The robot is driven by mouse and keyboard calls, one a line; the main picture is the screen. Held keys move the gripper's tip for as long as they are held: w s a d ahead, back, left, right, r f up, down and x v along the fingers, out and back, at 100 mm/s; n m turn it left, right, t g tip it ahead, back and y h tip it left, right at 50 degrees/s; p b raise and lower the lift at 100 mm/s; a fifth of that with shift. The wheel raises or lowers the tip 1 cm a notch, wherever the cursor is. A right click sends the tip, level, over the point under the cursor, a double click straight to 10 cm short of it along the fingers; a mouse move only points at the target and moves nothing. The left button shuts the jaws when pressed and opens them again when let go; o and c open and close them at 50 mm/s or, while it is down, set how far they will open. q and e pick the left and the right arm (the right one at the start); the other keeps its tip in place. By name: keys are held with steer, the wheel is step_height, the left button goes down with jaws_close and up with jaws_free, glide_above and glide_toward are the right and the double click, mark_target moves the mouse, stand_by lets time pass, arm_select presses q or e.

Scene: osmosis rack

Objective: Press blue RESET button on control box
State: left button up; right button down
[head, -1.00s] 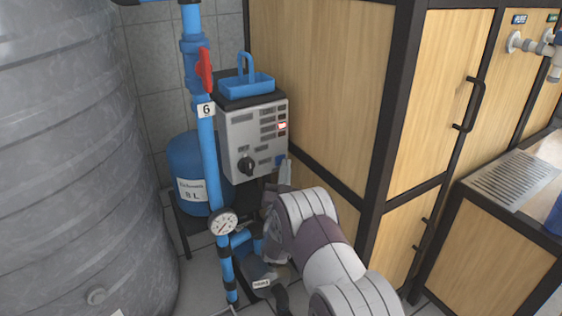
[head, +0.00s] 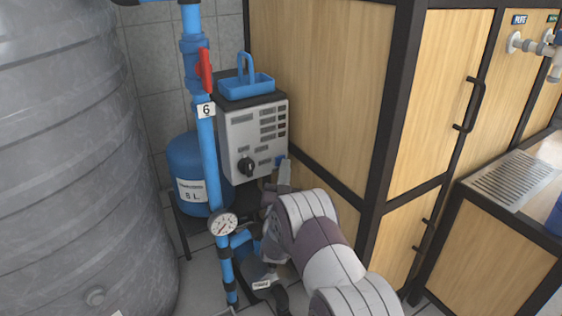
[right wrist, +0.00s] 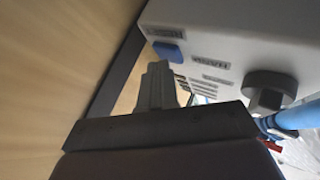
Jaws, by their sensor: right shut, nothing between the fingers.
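The grey control box (head: 254,138) stands between the blue pipe and the wooden cabinet. Its blue button (head: 280,160) is at the lower right of the front face, and the button also shows in the right wrist view (right wrist: 168,52). A black knob (head: 246,166) sits left of the button. My right gripper (head: 286,166) is shut and empty, its fingertips right at the button. In the right wrist view its fingertips (right wrist: 157,68) are just below the button; I cannot tell whether they touch it. The indicators on the panel are dark. My left gripper is out of view.
A blue pipe with a red valve handle (head: 206,70) and a gauge (head: 223,223) runs left of the box. A blue tray (head: 246,88) sits on top. The wooden cabinet (head: 320,90) is close on the right. A large grey tank (head: 75,160) fills the left.

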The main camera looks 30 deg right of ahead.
steer(key=shift+s, duration=0.6)
steer(key=s, duration=0.1)
steer(key=s+p, duration=0.1)
steer(key=s, duration=0.1)
steer(key=s+p, duration=0.1)
steer(key=s, duration=0.1)
steer(key=shift+d, duration=0.25)
stand_by(0.5)
